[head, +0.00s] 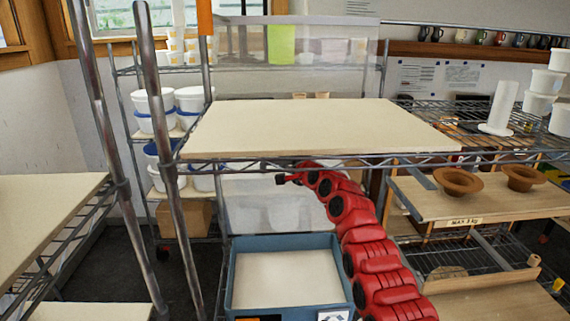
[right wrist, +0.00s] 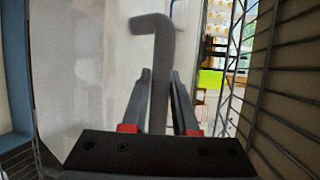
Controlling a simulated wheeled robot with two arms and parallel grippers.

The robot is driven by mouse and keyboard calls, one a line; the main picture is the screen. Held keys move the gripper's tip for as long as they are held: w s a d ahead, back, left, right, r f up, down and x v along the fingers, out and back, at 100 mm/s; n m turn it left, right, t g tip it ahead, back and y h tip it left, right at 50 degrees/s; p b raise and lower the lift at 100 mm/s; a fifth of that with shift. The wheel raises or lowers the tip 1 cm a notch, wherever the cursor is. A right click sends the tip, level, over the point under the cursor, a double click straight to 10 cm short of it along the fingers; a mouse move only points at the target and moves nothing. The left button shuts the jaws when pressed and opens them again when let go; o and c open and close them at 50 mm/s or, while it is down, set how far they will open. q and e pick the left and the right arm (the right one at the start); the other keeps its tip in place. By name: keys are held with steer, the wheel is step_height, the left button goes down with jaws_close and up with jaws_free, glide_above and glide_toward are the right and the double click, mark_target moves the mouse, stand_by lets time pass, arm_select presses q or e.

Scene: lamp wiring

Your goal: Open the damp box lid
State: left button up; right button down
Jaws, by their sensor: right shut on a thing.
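My right gripper (head: 281,179) reaches under the shelf's front edge, close to the box. In the right wrist view, my right gripper (right wrist: 158,100) is shut on a grey bent handle (right wrist: 152,28), with the pale translucent surface (right wrist: 95,65) behind it. My left gripper is not in view.
A beige shelf board (head: 310,128) on a wire rack lies just above my right arm. A blue crate (head: 232,275) with a pale bottom sits below. Metal posts (head: 165,150) stand at left. Brown bowls (head: 458,181) rest on a shelf at right.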

steer(key=c, duration=1)
jaws_free()
steer(key=shift+s+f+b, duration=0.1)
steer(key=shift+s+b, duration=0.3)
steer(key=shift+s, duration=0.05)
steer(key=b+v, duration=0.2)
steer(key=v, duration=0.3)
steer(key=b+v, duration=0.2)
steer(key=v, duration=0.4)
steer(key=b+v, duration=0.2)
steer(key=v, duration=0.3)
steer(key=shift+s+d+r, duration=0.15)
steer(key=shift+d+r, duration=0.15)
